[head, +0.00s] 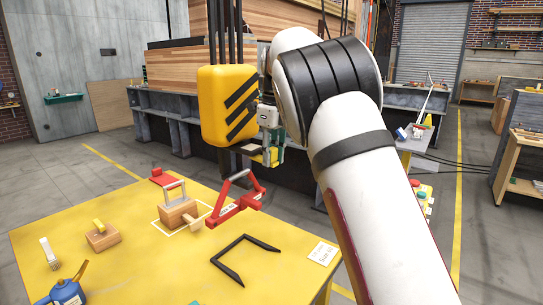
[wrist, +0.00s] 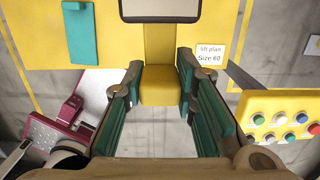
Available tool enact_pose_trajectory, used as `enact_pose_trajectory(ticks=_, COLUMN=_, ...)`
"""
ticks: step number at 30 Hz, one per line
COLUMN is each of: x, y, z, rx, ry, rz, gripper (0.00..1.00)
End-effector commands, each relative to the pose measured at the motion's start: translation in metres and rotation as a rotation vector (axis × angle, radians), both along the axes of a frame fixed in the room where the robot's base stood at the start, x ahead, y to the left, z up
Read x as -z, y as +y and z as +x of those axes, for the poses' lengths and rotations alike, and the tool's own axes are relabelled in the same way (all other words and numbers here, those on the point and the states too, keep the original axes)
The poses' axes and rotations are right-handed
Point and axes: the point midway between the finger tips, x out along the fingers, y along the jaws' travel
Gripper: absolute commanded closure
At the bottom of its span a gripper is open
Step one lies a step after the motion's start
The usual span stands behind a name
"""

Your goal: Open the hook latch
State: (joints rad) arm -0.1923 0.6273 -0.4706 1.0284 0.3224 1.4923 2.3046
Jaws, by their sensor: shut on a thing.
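The yellow hook block (head: 228,105) with black stripes hangs from dark cables in the head view. My gripper (head: 270,150) is just right of its lower part, largely seen from behind my arm. In the wrist view my gripper (wrist: 160,88) has its teal-padded fingers closed on a small yellow piece (wrist: 160,90), which looks like the hook latch. A yellow strip runs up from this piece to the top of the view. The hook itself is mostly hidden under the block, so I cannot tell how far the latch is swung.
Below is a yellow table (head: 120,265) with a red frame (head: 237,205), a wooden block with a handle (head: 178,212), a black bracket (head: 245,262) and a blue oil can (head: 68,291). A lift plan card (wrist: 210,53) lies there. A button panel (wrist: 282,118) is at the right.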

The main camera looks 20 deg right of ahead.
Motion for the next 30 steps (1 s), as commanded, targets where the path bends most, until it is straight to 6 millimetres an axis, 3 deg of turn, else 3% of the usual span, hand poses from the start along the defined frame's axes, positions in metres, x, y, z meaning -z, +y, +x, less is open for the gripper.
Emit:
enact_pose_trajectory(ticks=2, x=0.000, y=0.001, z=0.000, rx=-0.002, ry=0.001, rz=0.001, gripper=1.00)
enact_pose_trajectory(ticks=3, x=0.000, y=0.001, z=0.000, rx=-0.002, ry=0.001, rz=0.001, gripper=0.65)
enact_pose_trajectory(ticks=5, x=0.000, y=0.001, z=0.000, rx=-0.002, ry=0.001, rz=0.001, gripper=0.53)
enact_pose_trajectory(ticks=17, x=-0.005, y=0.000, z=0.000, rx=-0.001, ry=-0.002, rz=0.000, gripper=0.53)
enact_pose_trajectory(ticks=30, x=-0.074, y=-0.003, z=-0.003, rx=-0.001, ry=-0.004, rz=0.000, gripper=0.53)
